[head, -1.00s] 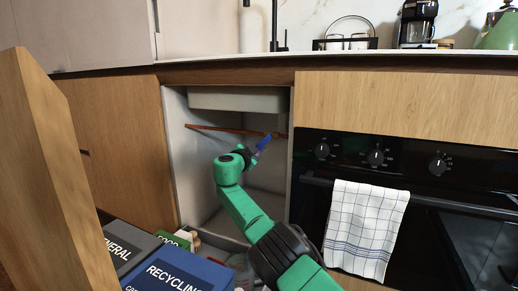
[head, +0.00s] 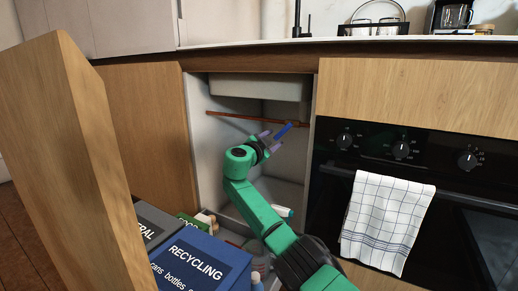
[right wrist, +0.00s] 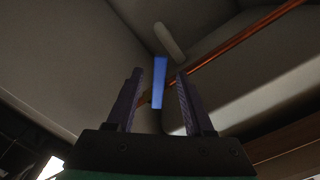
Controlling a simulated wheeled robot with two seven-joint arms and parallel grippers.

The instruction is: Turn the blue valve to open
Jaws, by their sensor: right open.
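The blue valve (head: 284,131) is a small flat blue handle on the copper pipe (head: 230,118) inside the open cabinet under the sink. In the head view it slants up to the right. In the right wrist view the blue handle (right wrist: 160,80) stands nearly upright in the picture. My right gripper (head: 271,140) is open at the valve, its purple-grey fingers apart. In the right wrist view the handle shows between the fingers of the gripper (right wrist: 158,74); I cannot tell whether they touch it. My left gripper is not in view.
An open wooden door (head: 85,170) stands at the left. A blue recycling bin (head: 205,262) and a general bin (head: 150,222) stand low in front of the cabinet. The sink basin (head: 258,87) hangs above the pipe. The oven with a checked towel (head: 385,222) is at the right.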

